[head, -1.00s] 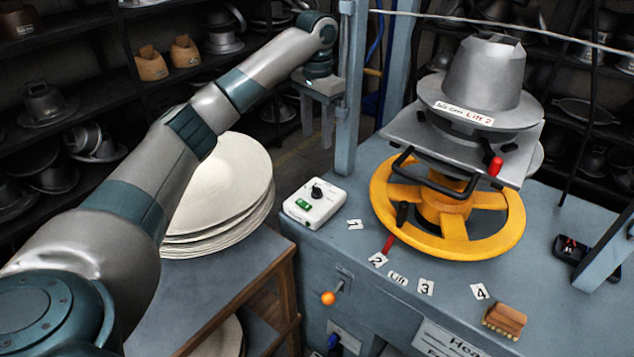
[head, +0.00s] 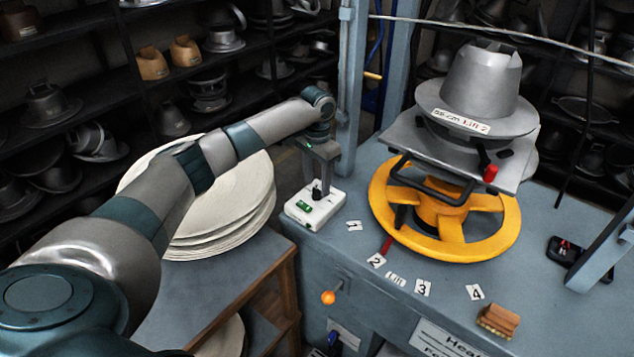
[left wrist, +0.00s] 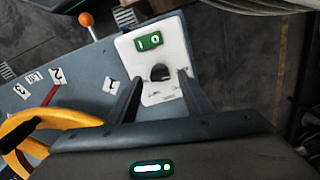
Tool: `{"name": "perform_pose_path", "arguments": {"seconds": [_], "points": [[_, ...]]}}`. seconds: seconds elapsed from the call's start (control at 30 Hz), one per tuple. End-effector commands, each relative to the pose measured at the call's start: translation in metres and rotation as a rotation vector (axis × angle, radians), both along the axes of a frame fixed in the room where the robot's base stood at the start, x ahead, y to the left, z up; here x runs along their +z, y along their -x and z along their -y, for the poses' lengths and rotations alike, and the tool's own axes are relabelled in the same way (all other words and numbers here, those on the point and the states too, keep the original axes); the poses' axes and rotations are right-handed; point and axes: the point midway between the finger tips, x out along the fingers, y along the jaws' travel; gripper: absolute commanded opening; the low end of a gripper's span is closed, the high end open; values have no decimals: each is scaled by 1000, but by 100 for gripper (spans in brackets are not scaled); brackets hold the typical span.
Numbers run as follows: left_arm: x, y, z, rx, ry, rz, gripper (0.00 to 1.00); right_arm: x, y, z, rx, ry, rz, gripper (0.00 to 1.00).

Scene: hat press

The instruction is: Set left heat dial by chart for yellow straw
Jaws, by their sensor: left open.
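The left heat dial is a black knob (head: 317,192) on a white control box (head: 306,217) at the left corner of the blue-grey bench. A green switch (left wrist: 150,41) is on the same box. My left gripper (head: 318,183) points down over the box, its fingertips close around the knob. In the left wrist view the open fingers (left wrist: 157,88) stand on either side of the knob (left wrist: 160,73), with gaps visible. The dial's printed marks are too small to read, and the fingers hide part of them. No chart for straw is legible. My right gripper is not in view.
A yellow handwheel (head: 383,225) under a metal hat form (head: 482,82) stands right of the box. Number cards lie along the bench, with a brush (head: 498,321) near its front. An orange-knobbed lever (head: 328,297) sticks out below. Pale hat blanks (head: 235,208) are stacked at left.

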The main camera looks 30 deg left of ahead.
Motion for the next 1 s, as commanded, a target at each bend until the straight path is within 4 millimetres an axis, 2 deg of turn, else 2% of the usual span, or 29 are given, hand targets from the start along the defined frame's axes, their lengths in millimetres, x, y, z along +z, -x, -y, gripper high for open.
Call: {"name": "perform_pose_path", "arguments": {"seconds": [0.2,0.5,0.53,0.6,0.7,1.0], "points": [[-14,1,0,0,-1,-2,45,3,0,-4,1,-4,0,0],[-15,1,0,0,0,-1,45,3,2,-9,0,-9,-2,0],[-15,1,0,0,0,-1,41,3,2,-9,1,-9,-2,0],[-15,0,0,0,0,-1,24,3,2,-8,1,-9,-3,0],[-15,0,0,1,0,-1,4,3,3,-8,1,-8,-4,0],[-14,0,0,-15,0,0,4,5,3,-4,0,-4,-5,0]]}}
